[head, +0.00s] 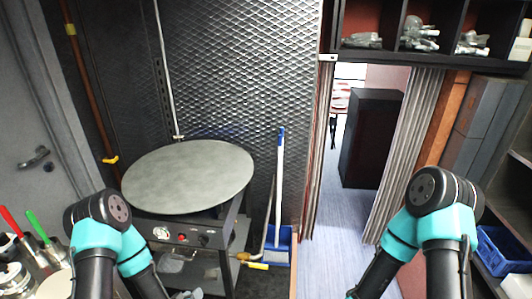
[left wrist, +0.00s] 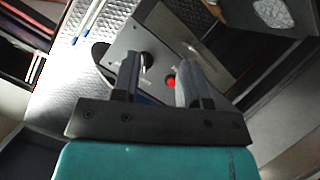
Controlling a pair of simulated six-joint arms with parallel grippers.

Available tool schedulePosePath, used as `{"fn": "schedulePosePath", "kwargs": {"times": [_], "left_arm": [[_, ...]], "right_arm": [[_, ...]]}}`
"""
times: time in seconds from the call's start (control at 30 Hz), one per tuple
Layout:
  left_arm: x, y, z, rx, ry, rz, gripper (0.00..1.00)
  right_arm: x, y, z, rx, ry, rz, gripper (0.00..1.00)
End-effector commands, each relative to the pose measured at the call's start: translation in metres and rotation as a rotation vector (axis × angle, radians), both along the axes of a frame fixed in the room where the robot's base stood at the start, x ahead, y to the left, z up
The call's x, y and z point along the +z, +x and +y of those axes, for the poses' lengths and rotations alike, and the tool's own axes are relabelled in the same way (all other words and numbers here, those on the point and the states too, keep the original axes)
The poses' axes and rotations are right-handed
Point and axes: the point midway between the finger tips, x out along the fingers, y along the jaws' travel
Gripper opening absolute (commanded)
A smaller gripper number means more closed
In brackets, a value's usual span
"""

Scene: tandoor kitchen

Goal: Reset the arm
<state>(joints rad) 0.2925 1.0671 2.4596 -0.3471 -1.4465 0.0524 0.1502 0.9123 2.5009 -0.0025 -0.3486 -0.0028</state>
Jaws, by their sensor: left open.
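My left arm comes in at the lower left of the head view, with its teal and black links bent at the elbow. Its gripper is mostly cut off by the bottom edge there. In the left wrist view my left gripper (left wrist: 158,75) shows two dark fingers standing apart, with nothing between them. Beyond the fingers is a grey metal panel with a red spot, not touched as far as I can tell. My right arm stands bent at the lower right of the head view. Its gripper is outside the picture.
A round griddle (head: 188,176) on a dark stand with knobs is ahead of my left arm. A blue bin (head: 279,247) with a long handle stands beside it. Red and green handled tools (head: 38,227) are at the left. The blue floor (head: 345,225) through the curtained doorway is open.

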Motion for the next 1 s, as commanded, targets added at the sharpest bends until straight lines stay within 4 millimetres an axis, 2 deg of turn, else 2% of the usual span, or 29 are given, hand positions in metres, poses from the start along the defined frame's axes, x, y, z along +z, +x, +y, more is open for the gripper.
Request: {"fn": "schedulePosePath", "kwargs": {"times": [0.33,0.5,0.7,0.83,1.0], "left_arm": [[-0.026,-0.05,-0.019,-0.146,0.083,0.448,0.4],[-0.029,-0.085,-0.026,-0.212,0.098,0.669,0.4],[-0.023,-0.123,-0.033,-0.276,0.095,0.886,0.4],[-0.019,-0.136,-0.036,-0.296,0.091,0.953,0.4],[-0.019,-0.138,-0.036,-0.3,0.089,0.966,0.4]], "right_arm": [[0.0,0.0,0.0,0.0,0.0,0.0,0.0],[0.0,0.0,0.0,0.0,0.0,0.0,0.0],[0.0,0.0,0.0,0.0,0.0,0.0,0.0],[0.0,0.0,0.0,0.0,0.0,0.0,0.0],[0.0,0.0,0.0,0.0,0.0,0.0,0.0]]}}
